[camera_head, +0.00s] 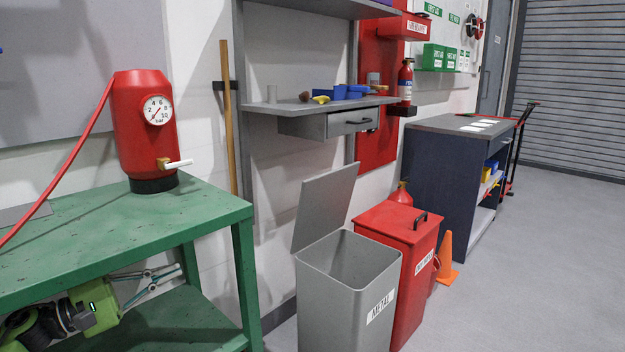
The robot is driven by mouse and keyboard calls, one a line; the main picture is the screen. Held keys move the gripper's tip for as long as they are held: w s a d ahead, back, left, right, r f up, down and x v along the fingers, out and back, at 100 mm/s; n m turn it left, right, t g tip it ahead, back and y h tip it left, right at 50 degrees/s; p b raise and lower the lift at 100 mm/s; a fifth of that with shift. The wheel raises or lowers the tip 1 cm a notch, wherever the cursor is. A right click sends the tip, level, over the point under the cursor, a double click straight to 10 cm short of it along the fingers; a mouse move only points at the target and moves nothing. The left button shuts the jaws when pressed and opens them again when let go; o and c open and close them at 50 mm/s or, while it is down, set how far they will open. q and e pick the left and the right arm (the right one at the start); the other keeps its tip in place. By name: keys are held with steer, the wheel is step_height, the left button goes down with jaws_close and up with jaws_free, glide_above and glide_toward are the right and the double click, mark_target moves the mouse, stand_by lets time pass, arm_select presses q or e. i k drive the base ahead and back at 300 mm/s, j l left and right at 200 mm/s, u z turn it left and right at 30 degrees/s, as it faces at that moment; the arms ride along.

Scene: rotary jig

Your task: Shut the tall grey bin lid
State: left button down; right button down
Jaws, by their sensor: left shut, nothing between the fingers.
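The tall grey bin (335,300) stands on the floor in the lower middle, with a white METAL label on its front. Its grey lid (325,205) is open, raised steeply at the bin's left back edge. The open mouth shows a grey inside with nothing visible in it. My left gripper (177,270) is at the lower left, its fingertips together and empty. It is left of the bin and clearly apart from it, lower than the bench top. My right gripper is not in view.
A red lidded bin (400,235) stands close on the right. A grey shelf (320,103) hangs behind. An orange cone (446,262) and free floor lie right.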

mark_target(326, 198)
steer(key=i+l, duration=0.2)
steer(key=i, duration=0.3)
steer(key=i+l, duration=0.2)
steer(key=i, duration=0.35)
steer(key=i+l, duration=0.25)
steer(key=i, duration=0.25)
